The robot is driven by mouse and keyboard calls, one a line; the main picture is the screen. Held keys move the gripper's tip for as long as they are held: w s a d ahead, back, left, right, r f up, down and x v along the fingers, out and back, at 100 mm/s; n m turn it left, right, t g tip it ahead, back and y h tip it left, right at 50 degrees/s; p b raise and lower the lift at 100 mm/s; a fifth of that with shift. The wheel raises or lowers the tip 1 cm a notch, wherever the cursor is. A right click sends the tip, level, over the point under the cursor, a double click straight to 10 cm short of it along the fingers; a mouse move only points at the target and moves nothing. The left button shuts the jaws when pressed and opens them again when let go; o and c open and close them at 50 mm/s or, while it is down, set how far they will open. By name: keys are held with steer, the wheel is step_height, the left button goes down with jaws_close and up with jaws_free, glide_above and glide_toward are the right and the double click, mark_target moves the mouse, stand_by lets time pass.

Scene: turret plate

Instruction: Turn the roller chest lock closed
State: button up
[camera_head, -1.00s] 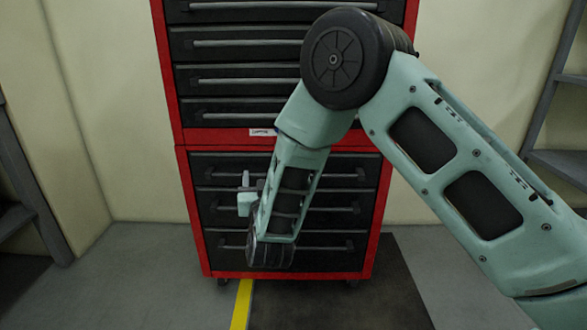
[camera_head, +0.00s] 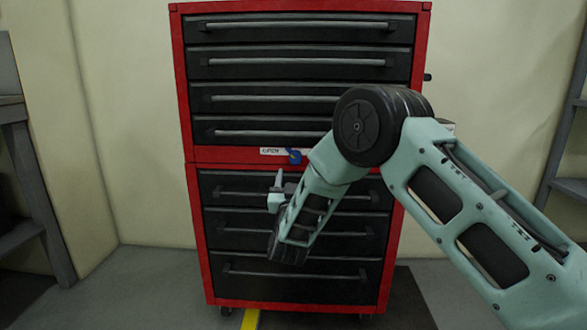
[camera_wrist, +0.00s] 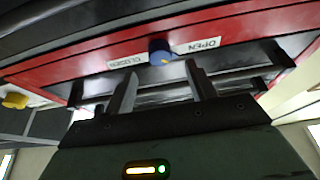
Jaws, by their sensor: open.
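The lock knob (camera_head: 294,156) is a small blue knob on the red band of the roller chest (camera_head: 188,116), between the upper and lower drawers. In the wrist view the blue knob (camera_wrist: 160,52) shows a yellow mark, with an OPEN label (camera_wrist: 197,46) to its right and a CLOSED label (camera_wrist: 127,61) to its left, both upside down. In the head view the OPEN label (camera_head: 270,151) is left of the knob. My gripper (camera_head: 276,190) is open and empty below the band. In the wrist view the knob lies beyond the gap between my fingertips (camera_wrist: 160,70), apart from them.
Long bar handles (camera_head: 295,196) stick out from the drawers near my gripper. Grey shelving (camera_head: 30,150) stands at the left wall and more shelving (camera_head: 565,150) at the right. A yellow floor stripe (camera_head: 250,320) runs to the chest.

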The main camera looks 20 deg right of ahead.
mark_target(295, 161)
steer(key=b+x, duration=0.1)
steer(key=x, duration=0.5)
steer(key=shift+c, duration=0.4)
steer(key=c, duration=0.9)
